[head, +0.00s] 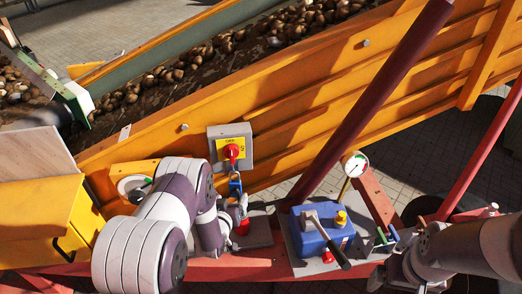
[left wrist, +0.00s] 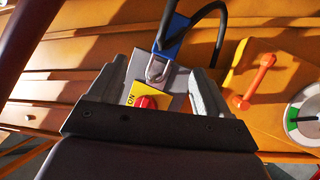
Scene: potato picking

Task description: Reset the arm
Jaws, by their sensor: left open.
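My left arm comes in from the lower left in the head view. Its gripper (head: 238,208) is in front of the orange machine, just below a grey switch box (head: 216,132) with a yellow plate and red knob (head: 232,151). In the left wrist view the left gripper (left wrist: 162,72) is open, its two fingers apart, with the red knob (left wrist: 146,102) and a metal shackle (left wrist: 156,71) showing between them. I see nothing held. My right arm (head: 470,245) is at the lower right; its gripper is partly cut off and its jaws are unclear.
A blue pump unit (head: 322,228) with a black-handled lever stands between my arms, beside a pressure gauge (head: 356,164). An orange handle (left wrist: 254,82) shows in the left wrist view. A potato-covered conveyor (head: 200,62) runs behind the orange side wall (head: 300,75). A dark red bar (head: 375,95) crosses diagonally.

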